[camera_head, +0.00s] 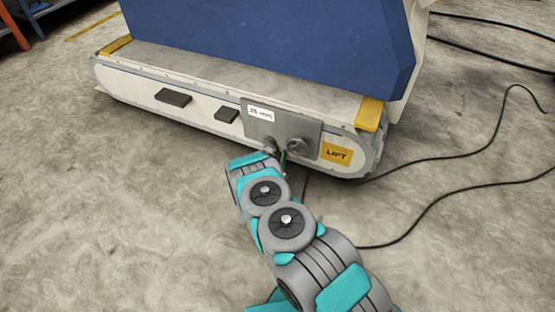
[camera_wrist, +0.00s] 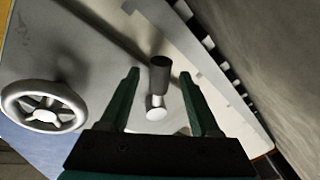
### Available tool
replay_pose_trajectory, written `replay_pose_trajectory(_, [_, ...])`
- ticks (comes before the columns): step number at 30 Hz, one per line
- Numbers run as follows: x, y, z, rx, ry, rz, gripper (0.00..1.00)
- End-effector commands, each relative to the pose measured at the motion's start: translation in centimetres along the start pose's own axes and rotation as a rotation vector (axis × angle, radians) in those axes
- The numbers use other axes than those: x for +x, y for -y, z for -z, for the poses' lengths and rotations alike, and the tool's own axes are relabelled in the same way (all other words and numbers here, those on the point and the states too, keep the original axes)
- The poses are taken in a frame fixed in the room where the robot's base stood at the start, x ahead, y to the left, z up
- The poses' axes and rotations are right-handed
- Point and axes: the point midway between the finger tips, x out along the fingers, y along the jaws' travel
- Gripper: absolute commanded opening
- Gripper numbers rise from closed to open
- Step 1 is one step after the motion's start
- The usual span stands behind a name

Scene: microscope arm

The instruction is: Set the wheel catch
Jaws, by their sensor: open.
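The grey handwheel (camera_head: 297,147) is on a grey plate (camera_head: 312,130) on the side of the cream machine base. In the wrist view the wheel (camera_wrist: 43,106) is at the left, outside my fingers. A small post, which looks like the catch, has a dark collar (camera_wrist: 160,75) and a pale round end (camera_wrist: 156,111). It shows between the two dark green fingers of my gripper (camera_wrist: 159,74), with a visible gap on each side. My gripper is open and empty. In the head view my gripper (camera_head: 281,160) is at the plate's lower edge, and my arm partly hides that area.
A "25 mm" label (camera_head: 260,114) is on the plate and a yellow "LIFT" label (camera_head: 337,154) is to its right. Two dark blocks (camera_head: 173,97) stick out of the base's side. Black cables (camera_head: 440,206) lie on the floor at right.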

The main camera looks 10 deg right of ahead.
Motion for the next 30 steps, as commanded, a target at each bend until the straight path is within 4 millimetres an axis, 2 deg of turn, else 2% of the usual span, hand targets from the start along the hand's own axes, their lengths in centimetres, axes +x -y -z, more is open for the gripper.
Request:
replay_pose_trajectory(2, [-0.01,0.01,0.02,0.000,0.000,0.000,0.63])
replay_pose_trajectory(19, [-0.02,0.04,0.05,0.001,-0.001,0.000,0.00])
replay_pose_trajectory(30, [-0.03,0.06,0.07,0.001,-0.002,0.001,0.00])
